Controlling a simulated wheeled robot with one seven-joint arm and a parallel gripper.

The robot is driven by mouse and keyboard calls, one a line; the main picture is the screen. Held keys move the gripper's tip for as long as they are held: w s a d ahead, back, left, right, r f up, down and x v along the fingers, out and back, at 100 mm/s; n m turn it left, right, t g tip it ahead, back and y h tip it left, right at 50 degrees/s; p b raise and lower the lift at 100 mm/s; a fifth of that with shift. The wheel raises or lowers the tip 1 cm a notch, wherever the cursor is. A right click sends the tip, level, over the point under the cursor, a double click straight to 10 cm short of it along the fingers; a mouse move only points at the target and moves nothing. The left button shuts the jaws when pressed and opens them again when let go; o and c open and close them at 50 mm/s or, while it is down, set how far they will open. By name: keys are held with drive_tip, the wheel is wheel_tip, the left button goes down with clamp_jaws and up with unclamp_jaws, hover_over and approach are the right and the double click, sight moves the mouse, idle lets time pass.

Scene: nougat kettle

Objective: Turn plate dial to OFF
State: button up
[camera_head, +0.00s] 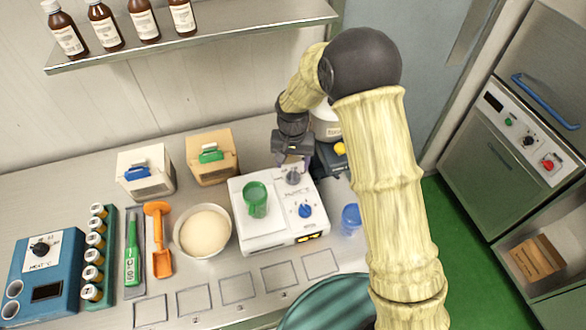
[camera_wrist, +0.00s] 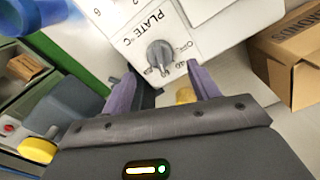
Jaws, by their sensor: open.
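The plate dial (camera_wrist: 160,53) is a grey knob beside the printed words PLATE °C on a white hot plate unit (camera_wrist: 205,22). In the head view the grey dial (camera_head: 293,177) sits at the back of the hot plate unit (camera_head: 262,238), just below my gripper. An OFF mark is printed beside the dial in the wrist view; I cannot tell exactly where its pointer stands. My gripper (camera_wrist: 161,72) is open, its two purple fingers spread to either side of the dial with nothing between them. In the head view my gripper (camera_head: 294,160) is small and partly hidden.
A green beaker (camera_head: 255,199) stands on the hot plate, with a blue knob (camera_head: 305,210) to its right. A blue cup (camera_head: 351,218) stands right of the unit. A device with a yellow knob (camera_head: 340,148) is close behind my gripper. A cardboard box (camera_head: 211,156) stands left.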

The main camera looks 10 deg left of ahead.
sight(293, 173)
drive_tip(key=shift+f+p, duration=0.6)
drive_tip(key=shift+f, duration=2.05)
drive_tip(key=c, duration=1)
drive_tip(key=shift+o, duration=0.2)
